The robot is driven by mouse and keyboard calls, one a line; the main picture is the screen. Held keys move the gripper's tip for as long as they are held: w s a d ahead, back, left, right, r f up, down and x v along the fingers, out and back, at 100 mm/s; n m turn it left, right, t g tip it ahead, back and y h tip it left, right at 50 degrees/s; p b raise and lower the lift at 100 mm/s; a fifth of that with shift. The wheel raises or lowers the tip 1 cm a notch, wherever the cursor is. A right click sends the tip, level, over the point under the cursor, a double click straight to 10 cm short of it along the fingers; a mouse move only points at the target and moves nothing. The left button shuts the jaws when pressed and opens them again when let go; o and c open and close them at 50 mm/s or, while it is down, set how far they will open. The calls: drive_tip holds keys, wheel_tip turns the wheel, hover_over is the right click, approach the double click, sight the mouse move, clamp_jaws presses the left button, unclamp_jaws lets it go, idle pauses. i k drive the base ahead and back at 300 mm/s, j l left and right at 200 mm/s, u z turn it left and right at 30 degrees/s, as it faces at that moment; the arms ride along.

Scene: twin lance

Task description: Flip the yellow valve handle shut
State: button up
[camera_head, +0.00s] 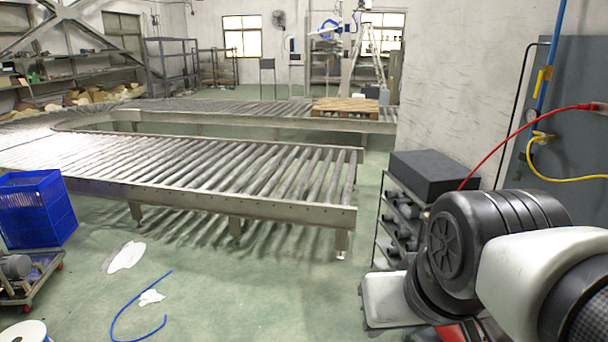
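A yellow valve handle (544,81) sits on the blue vertical pipe at the upper right, in front of the grey cabinet. It is small and looks roughly upright, slightly tilted along the pipe. My arm fills the lower right, below and in front of the valve. My gripper is not in view.
A grey cabinet (580,130) stands behind the pipe. A red hose (520,130) and a yellow hose (570,178) hang near it. A black box (425,172) tops a rack left of my arm. A roller conveyor (200,170) crosses the middle. Green floor (250,300) is open in front.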

sight(542, 72)
drive_tip(key=i+z, duration=0.85)
drive_tip(key=i+j+z, duration=0.3)
drive_tip(key=z, duration=0.15)
drive_tip(key=i+j+z, duration=0.45)
